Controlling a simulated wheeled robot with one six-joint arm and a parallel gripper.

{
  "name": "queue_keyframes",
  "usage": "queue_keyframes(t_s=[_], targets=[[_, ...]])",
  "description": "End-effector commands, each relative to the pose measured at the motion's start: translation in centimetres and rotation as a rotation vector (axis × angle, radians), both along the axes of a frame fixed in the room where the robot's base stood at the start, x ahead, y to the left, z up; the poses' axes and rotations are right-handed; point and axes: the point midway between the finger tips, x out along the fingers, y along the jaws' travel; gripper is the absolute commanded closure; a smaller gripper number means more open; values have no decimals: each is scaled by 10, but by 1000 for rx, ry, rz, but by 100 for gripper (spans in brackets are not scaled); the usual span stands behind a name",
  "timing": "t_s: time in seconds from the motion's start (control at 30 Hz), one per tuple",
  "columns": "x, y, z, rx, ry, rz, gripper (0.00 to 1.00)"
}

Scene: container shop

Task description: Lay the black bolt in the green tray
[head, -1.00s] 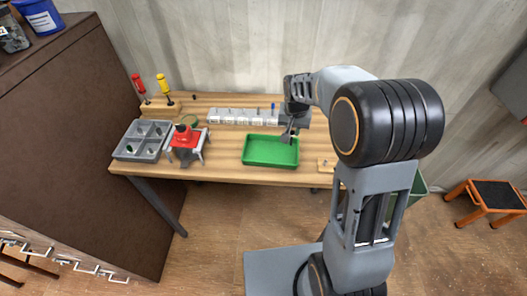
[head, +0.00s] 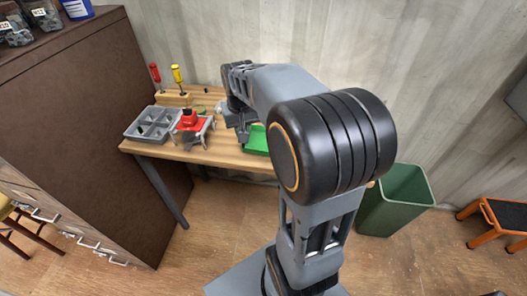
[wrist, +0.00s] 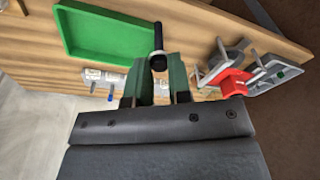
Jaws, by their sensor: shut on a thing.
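The black bolt (wrist: 158,48) is pinched between the fingertips of my gripper (wrist: 159,68) in the wrist view, its head towards the camera. The green tray (wrist: 108,32) lies on the bench at the upper left there, beside the bolt. In the head view my arm hides much of the tray (head: 253,142). My gripper (head: 243,134) shows there at the tray's left side, above the bench. The bolt cannot be made out in the head view. I cannot tell its exact height above the bench.
A red device with grey legs (head: 193,123) stands left of my gripper. A grey compartment tray (head: 150,135) is farther left. Red (head: 155,76) and yellow (head: 177,77) screwdrivers stand at the back. A tall brown cabinet (head: 75,110) is left, a green bin (head: 390,205) right.

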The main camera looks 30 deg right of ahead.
Motion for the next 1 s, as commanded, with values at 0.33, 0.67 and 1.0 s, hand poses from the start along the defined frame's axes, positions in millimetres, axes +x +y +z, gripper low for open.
queue_keyframes(t_s=[0.33,0.67,1.0], targets=[[-77,-42,16,1,-5,47,100],[-25,-85,-11,5,-1,53,100],[16,-113,-62,3,-3,55,100]])
